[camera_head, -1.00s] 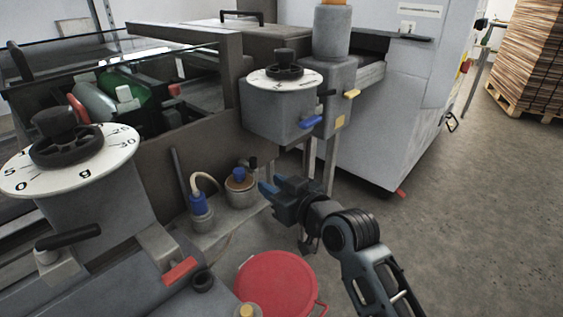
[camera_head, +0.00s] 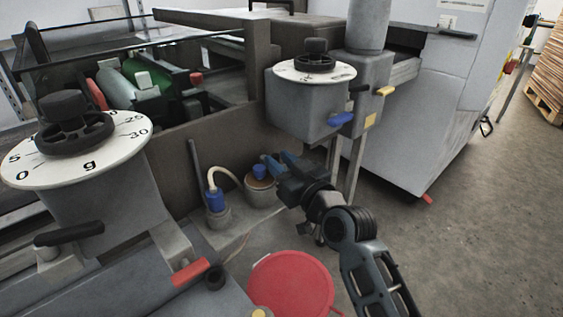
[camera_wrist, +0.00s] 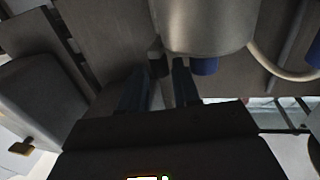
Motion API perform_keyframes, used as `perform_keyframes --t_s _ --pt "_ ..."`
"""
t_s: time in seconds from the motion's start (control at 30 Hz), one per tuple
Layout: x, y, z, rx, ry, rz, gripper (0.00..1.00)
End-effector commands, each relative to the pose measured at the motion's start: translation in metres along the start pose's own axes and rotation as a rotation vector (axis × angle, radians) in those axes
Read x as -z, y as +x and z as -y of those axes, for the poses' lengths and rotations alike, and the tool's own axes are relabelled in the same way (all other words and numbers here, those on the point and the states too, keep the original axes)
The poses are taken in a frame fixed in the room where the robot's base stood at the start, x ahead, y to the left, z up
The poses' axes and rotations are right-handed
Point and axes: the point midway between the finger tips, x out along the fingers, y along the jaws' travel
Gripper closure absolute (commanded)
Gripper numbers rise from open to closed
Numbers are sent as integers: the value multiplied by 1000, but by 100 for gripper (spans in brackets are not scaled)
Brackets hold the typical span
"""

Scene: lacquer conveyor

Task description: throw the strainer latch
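A small grey pot with a brown top and blue knob (camera_head: 260,172), which looks like the strainer, stands low beside the machine's dark side panel. My gripper (camera_head: 279,161) reaches in from the right, its blue fingers at the pot's upper right. In the wrist view the rounded grey pot (camera_wrist: 205,25) is at top centre, with its blue part (camera_wrist: 205,66) below. A short dark piece (camera_wrist: 158,65), perhaps the latch, shows between my two fingertips (camera_wrist: 160,75). The fingers are apart; I see no grip on it. In the head view this piece is hidden by my gripper.
A blue-capped fitting (camera_head: 215,200) with a pale hose stands left of the pot. The hose (camera_wrist: 285,68) also crosses the wrist view. A grey dial housing (camera_head: 305,108) overhangs above my gripper. A red round lid (camera_head: 290,285) is below.

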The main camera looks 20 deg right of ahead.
Motion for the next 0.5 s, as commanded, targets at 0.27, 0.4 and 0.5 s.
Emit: perform_keyframes --t_s 0.27,0.4,0.5 --pt "0 1 0 0 0 1 72" --pt "0 0 0 0 0 1 86" --pt "0 0 0 0 0 1 95"
